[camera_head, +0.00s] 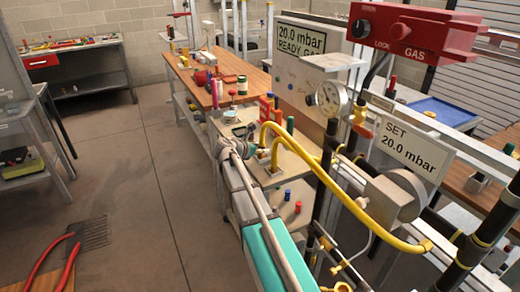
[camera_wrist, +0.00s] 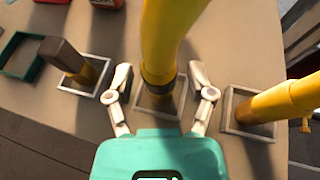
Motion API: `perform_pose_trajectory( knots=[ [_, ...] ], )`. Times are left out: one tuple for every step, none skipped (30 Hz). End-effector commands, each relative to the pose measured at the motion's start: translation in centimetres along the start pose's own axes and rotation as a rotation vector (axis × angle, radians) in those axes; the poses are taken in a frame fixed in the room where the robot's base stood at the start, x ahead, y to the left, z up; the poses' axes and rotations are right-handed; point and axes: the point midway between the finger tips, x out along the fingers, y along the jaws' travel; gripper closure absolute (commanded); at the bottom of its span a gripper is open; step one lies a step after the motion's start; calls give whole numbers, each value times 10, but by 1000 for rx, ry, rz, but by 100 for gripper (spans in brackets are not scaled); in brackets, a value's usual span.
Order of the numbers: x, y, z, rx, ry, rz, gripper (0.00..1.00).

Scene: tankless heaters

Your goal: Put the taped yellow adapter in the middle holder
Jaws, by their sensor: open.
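In the wrist view, three square open-topped holders stand in a row on a tan bench. A yellow piece with a dark band (camera_wrist: 158,80) stands in the middle holder (camera_wrist: 141,103), its lower end inside the frame. It rises toward the camera as a thick yellow tube. My gripper (camera_wrist: 160,82) is open, with one finger on each side of this piece, apparently apart from it. The left holder (camera_wrist: 68,88) holds a brown-topped yellow piece (camera_wrist: 72,62), leaning. The right holder (camera_wrist: 235,130) holds another yellow tube end (camera_wrist: 275,104). The head view shows my gripper (camera_head: 243,147) at the bench.
Two yellow hoses (camera_head: 310,157) arch over the bench toward black pipework at the right. A pressure gauge (camera_head: 331,98) and a red gas box (camera_head: 415,30) stand nearby. A dark green tray (camera_wrist: 20,55) lies left of the holders. Floor at left is mostly clear.

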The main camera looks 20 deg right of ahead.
Motion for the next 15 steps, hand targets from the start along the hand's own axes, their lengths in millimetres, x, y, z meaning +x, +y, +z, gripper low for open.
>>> perform_pose_trajectory(
  knots=[
    [0,0,0,0,0,0,30],
    [0,0,0,0,0,0,30],
    [0,0,0,0,0,0,30],
    [0,0,0,0,0,0,30],
    [0,0,0,0,0,0,30],
    [0,0,0,0,0,0,30],
    [0,0,1,0,0,0,30],
    [0,0,1,0,0,0,30],
    [-1,0,2,0,0,0,30],
    [-1,0,3,0,0,0,30],
    [-1,0,4,0,0,0,30],
    [-4,0,4,0,0,0,30],
    [-7,0,4,0,0,1,30],
    [-10,0,4,0,0,1,30],
    [-14,0,4,0,0,1,30]
  ],
)
